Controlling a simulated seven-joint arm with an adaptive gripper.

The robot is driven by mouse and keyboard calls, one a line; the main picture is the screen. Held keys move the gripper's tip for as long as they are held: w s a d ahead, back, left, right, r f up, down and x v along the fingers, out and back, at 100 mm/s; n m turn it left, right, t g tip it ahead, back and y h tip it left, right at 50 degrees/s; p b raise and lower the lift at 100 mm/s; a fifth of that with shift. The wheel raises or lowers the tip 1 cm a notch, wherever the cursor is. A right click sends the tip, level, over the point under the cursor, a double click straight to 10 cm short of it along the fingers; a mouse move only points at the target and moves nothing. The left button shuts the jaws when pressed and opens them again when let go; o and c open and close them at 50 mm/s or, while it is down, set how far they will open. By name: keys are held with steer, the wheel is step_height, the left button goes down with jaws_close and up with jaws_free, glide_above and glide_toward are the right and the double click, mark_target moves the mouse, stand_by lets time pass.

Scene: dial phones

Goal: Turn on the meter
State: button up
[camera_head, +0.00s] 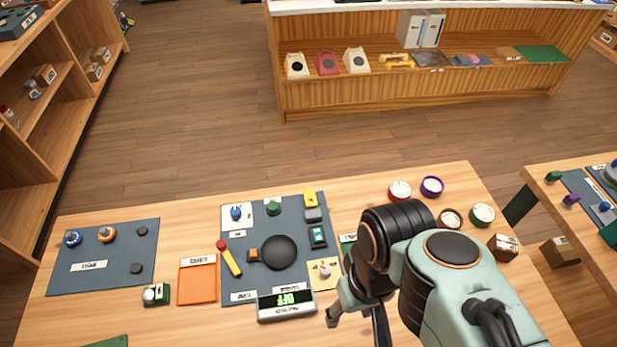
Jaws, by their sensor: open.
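The meter (286,305) is a light box with a dark display at the front edge of the grey mat. Its display reads OFF in green characters. My gripper (356,323) is just right of the meter, open, with its fingers pointing down. One finger is close to the meter's right end, and I cannot tell whether they touch. The rest of my arm covers the table to the right. A small white and red knob (325,269) sits on a yellow card behind the meter's right end. I cannot tell whether it belongs to the meter.
The grey mat (235,285) also carries a black round pad (279,252), a red and yellow handle (229,258) and several small switches. An orange tray (198,283) lies to the left. Several round colored containers, including a purple one (432,186), stand at the back right.

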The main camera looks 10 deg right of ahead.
steer(key=shift+n, duration=0.3)
jaws_close()
steer(key=w+d+r+n+t, duration=0.1)
steer(key=w+r+n, duration=0.2)
steer(key=w+n, duration=0.45)
steer(key=w+r+n, duration=0.3)
steer(key=w+n, duration=0.3)
steer(key=w, duration=0.3)
steer(key=w+f+n, duration=0.3)
steer(key=w+f, duration=0.2)
steer(key=w, duration=0.4)
step_height(320, 180, down, 9)
steer(key=w+g, duration=0.1)
steer(key=g, duration=0.2)
steer(key=shift+f+h, duration=0.15)
steer(key=shift+h, duration=0.25)
steer(key=shift+w, duration=0.1)
